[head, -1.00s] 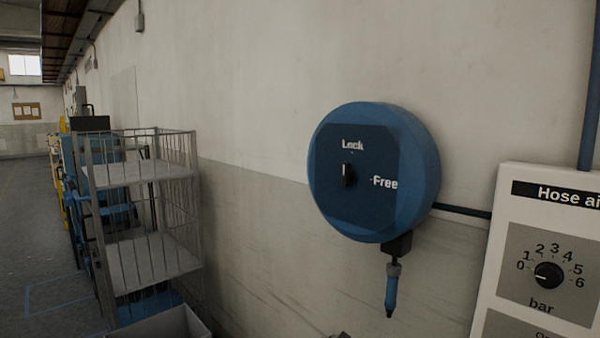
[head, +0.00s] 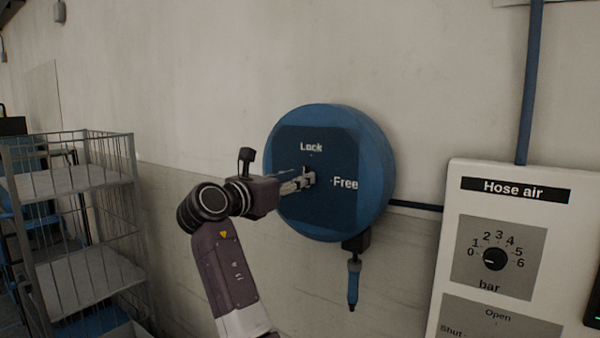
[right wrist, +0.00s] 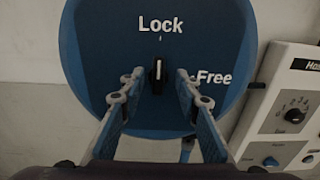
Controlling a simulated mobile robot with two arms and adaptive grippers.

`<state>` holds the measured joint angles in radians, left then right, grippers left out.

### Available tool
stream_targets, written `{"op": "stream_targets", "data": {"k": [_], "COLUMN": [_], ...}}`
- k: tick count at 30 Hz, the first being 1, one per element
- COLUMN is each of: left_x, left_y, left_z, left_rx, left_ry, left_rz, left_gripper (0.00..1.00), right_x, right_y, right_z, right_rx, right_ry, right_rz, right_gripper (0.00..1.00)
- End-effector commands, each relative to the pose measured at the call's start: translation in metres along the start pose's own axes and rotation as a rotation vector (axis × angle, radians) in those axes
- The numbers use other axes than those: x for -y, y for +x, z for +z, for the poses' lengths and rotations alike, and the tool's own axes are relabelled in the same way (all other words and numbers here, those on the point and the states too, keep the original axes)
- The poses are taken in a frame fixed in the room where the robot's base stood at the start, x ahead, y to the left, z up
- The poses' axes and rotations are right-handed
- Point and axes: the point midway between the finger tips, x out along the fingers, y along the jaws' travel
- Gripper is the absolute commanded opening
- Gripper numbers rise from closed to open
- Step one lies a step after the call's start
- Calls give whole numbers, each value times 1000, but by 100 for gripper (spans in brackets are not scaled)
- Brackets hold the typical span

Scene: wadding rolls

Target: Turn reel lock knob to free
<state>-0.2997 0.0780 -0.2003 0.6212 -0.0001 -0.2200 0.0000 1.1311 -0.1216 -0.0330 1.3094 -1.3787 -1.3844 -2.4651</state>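The blue round hose reel (head: 365,180) is on the wall, with "Lock" at the top of its face and "Free" at the right. Its small black lock knob (right wrist: 157,76) has a white mark and stands upright, pointing to "Lock". My right gripper (head: 308,178) reaches the reel face from the left and largely hides the knob in the head view. In the right wrist view my right gripper (right wrist: 160,74) is open, one finger on each side of the knob, with gaps showing. My left gripper is not in view.
A hose end (head: 353,283) hangs under the reel. A white "Hose air" panel (head: 452,235) with a bar dial (head: 495,259) is to the right. A wire shelf cart (head: 85,180) stands at the left. The wall around the reel is clear.

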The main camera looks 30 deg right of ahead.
Motion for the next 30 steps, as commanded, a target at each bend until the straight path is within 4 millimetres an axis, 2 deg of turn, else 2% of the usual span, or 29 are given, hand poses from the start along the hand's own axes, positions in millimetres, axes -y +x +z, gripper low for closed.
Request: {"op": "stream_targets", "data": {"k": [3, 6, 16, 24, 30], "left_x": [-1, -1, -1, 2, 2], "left_y": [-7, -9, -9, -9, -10], "left_z": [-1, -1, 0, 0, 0], "left_rx": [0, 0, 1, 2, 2], "left_ry": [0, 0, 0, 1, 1], "left_rz": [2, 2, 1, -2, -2], "left_gripper": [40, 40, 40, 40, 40], "right_x": [0, 0, -1, -1, -1], "right_y": [16, 25, 29, 28, 28], "right_z": [1, 1, -1, -1, -1], "right_rx": [0, 1, 1, 1, 0], "right_ry": [-2, 0, 0, 1, 12], "right_rz": [1, 2, 3, 4, 4], "right_gripper": [30, 30, 30, 1, 0]}}
